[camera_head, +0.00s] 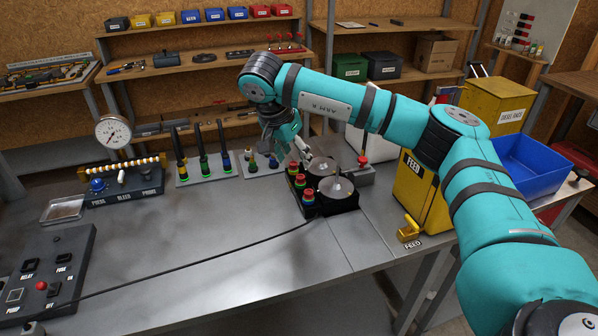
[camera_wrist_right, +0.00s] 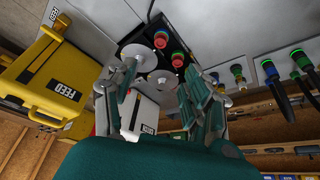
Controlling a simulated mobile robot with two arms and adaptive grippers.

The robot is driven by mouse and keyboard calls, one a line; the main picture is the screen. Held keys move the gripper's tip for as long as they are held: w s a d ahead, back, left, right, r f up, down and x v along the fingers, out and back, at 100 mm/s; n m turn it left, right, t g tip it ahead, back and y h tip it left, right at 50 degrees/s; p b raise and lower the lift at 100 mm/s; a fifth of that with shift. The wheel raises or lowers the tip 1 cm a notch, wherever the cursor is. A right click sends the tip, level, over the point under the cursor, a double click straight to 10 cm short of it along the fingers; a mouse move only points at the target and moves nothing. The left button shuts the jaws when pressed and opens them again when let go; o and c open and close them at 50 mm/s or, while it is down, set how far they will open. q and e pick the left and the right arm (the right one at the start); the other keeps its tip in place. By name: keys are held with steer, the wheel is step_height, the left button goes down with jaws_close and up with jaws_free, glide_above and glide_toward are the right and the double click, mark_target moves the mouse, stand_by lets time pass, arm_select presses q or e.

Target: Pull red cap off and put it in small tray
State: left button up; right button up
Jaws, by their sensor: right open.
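Two red caps also show in the right wrist view, one (camera_wrist_right: 160,40) left of the other (camera_wrist_right: 178,58). My right gripper (camera_head: 303,150) is open and empty, above the far side of the box. Its spread fingers (camera_wrist_right: 160,75) also show in the right wrist view. A small metal tray (camera_head: 63,210) lies at the far left of the bench. My left gripper is out of view.
Two silver discs (camera_head: 338,187) sit on the box beside the caps. A grey block with a red knob (camera_head: 362,160) stands behind it. The yellow FEED box (camera_head: 413,185) is to the right. A black cable (camera_head: 200,262) crosses the bench; the bench's middle is otherwise clear.

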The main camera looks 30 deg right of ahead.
steer(key=p, duration=0.1)
glide_toward(308, 192)
steer(key=p+x, duration=0.1)
steer(key=x, duration=0.4)
steer(key=shift+p, duration=0.3)
steer(key=x, duration=0.3)
steer(key=shift+d+f+p, duration=0.1)
steer(key=shift+f+p, duration=0.05)
steer(key=shift+p, duration=0.15)
steer(key=shift+f, duration=0.2)
steer(key=shift+d+f, duration=0.1)
steer(key=shift+f, duration=0.05)
jaws_close()
steer(key=c, duration=0.8)
jaws_free()
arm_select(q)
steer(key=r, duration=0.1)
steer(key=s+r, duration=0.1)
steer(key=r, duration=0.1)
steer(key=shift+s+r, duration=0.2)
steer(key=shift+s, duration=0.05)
arm_select(e)
jaws_close()
